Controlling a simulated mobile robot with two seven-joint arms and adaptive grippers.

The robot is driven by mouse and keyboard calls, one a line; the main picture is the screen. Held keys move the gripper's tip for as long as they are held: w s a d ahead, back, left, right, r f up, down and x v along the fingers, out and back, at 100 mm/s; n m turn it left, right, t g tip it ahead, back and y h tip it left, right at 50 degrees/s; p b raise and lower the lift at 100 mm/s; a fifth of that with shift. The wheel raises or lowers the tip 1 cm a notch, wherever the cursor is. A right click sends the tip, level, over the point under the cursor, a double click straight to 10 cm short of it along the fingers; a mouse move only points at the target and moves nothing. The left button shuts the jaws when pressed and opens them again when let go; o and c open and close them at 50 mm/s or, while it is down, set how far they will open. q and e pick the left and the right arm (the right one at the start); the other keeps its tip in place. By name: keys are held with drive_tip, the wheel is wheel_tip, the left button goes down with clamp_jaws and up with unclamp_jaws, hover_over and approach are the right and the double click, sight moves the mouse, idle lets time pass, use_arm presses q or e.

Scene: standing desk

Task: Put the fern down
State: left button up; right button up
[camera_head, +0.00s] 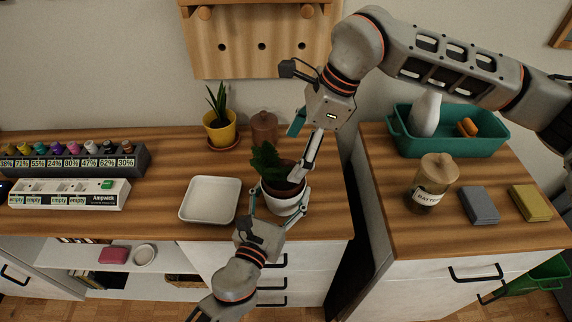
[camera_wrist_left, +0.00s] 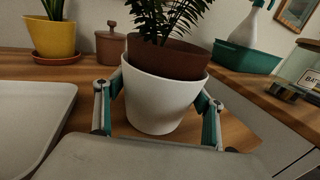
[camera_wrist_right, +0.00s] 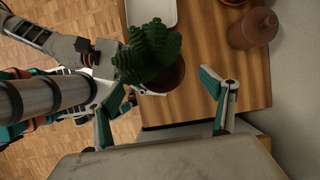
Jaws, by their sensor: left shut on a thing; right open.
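The fern (camera_head: 268,162) grows in a brown pot (camera_wrist_left: 172,55), which sits partly inside a white outer pot (camera_head: 284,205), its rim above the white one. My left gripper (camera_wrist_left: 160,100) is shut on the white pot, one finger on each side. The white pot is upright at the front right of the left wooden counter; I cannot tell whether its base touches the wood. My right gripper (camera_wrist_right: 168,88) is open and empty, above and beside the fern. In the head view one of its fingers covers part of the brown pot.
A white square tray (camera_head: 209,200) lies just left of the fern. Behind stand a yellow potted plant (camera_head: 220,130) and a lidded brown jar (camera_head: 264,127). A gap separates this counter from the right one, which holds a teal bin (camera_head: 470,146) and a battery jar (camera_head: 432,183).

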use_arm(q)
drive_tip(key=shift+r, duration=0.1)
use_arm(e)
drive_tip(key=v, duration=0.5)
drive_tip(key=shift+r, duration=0.1)
use_arm(q)
drive_tip(key=o, duration=1.2)
drive_tip(key=shift+o, duration=0.2)
